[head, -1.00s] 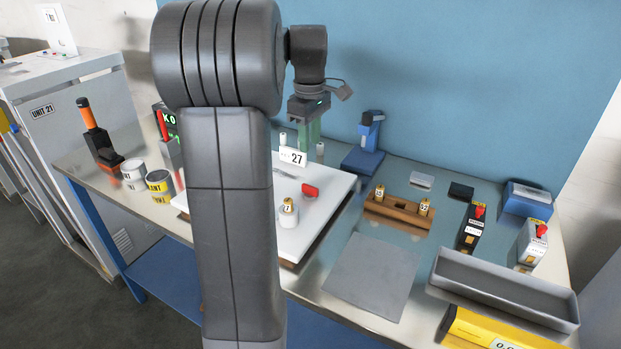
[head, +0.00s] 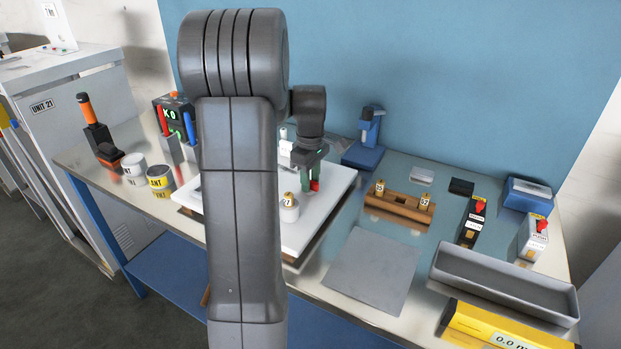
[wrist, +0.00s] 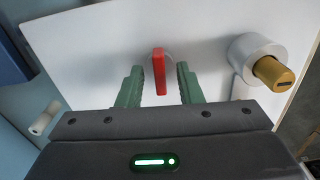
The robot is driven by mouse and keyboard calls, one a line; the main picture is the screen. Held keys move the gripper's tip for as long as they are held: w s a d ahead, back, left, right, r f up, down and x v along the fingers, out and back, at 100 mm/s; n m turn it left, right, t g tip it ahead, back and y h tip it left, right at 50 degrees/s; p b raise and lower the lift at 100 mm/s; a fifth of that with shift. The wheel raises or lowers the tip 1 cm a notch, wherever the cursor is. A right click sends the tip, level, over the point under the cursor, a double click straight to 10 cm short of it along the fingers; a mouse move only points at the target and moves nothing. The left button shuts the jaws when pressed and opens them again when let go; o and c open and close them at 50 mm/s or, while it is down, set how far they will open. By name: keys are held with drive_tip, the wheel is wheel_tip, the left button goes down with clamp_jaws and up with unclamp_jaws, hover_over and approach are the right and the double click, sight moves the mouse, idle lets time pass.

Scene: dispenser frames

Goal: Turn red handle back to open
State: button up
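The red handle (wrist: 159,72) stands out from a white panel (wrist: 110,40) in the wrist view, roughly in line with my fingers. My gripper (wrist: 157,83) is open, with one green finger on each side of the handle and a visible gap on both sides. In the head view my gripper (head: 309,180) is low over the white panel (head: 325,195), and the red handle (head: 315,186) shows beside the green fingers. The handle's base is only partly visible.
A white cylinder with a brass plug (wrist: 272,72) is right of the handle in the wrist view; it also shows in the head view (head: 289,208). A wooden rack (head: 400,208) with brass pieces, a grey mat (head: 372,270) and a grey tray (head: 505,283) lie further right.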

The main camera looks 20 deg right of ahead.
clamp_jaws()
drive_tip(key=shift+m, duration=0.3)
drive_tip(key=m+p, duration=0.1)
drive_tip(key=m, duration=0.2)
drive_tip(key=shift+r+m, duration=0.1)
drive_tip(key=shift+m, duration=0.3)
drive_tip(key=m+p, duration=0.1)
drive_tip(key=m, duration=0.3)
drive_tip(key=m+p, duration=0.1)
drive_tip(key=m, duration=0.4)
drive_tip(key=shift+m, duration=1.8)
